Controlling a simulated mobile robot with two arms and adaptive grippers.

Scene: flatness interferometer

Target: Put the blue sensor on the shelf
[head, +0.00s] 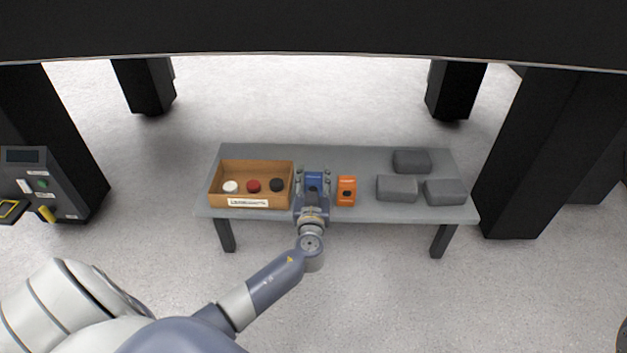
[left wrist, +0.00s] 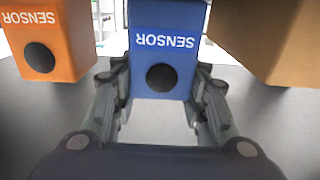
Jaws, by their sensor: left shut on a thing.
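The blue sensor (head: 314,179) is a small box at the middle of the grey shelf (head: 350,153), a low bench under a dark table. In the left wrist view the blue sensor (left wrist: 165,55) shows its label upside down and a black round spot. My left gripper (head: 313,182) is shut on it, with a finger on each side in the wrist view (left wrist: 160,100). The gripper hides part of the sensor in the head view. I cannot tell whether the sensor's underside touches the shelf. My right gripper is not in view.
A cardboard box (head: 213,198) with white, red and black round pieces stands left of the blue sensor. An orange sensor (head: 346,190) stands close on its right. Several grey blocks (head: 397,187) lie at the shelf's right. Thick black legs (head: 530,150) flank the shelf.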

